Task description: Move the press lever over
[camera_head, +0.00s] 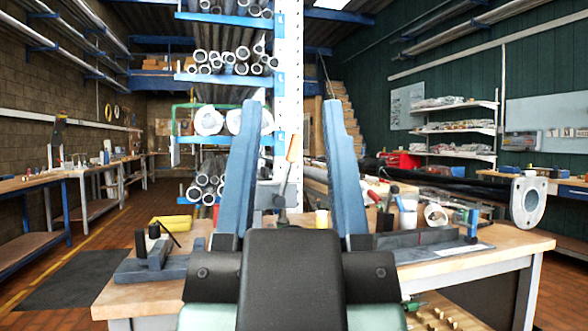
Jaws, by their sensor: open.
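My gripper (291,106) is open, with its two blue fingers pointing up and away and a wide gap between them. An upright lever with an orange handle (291,148) shows in that gap, nearer the left finger. Its thin grey rod leans slightly and runs down to a pivot low between the fingers. I take this to be the press lever. No contact between it and the fingers shows. My gripper's dark body hides the lower part of the press, and I cannot tell the depth between fingertips and handle.
A wooden workbench (455,249) spans the front. On its left is a blue-grey fixture with black knobs (154,238) and a yellow item (171,223).

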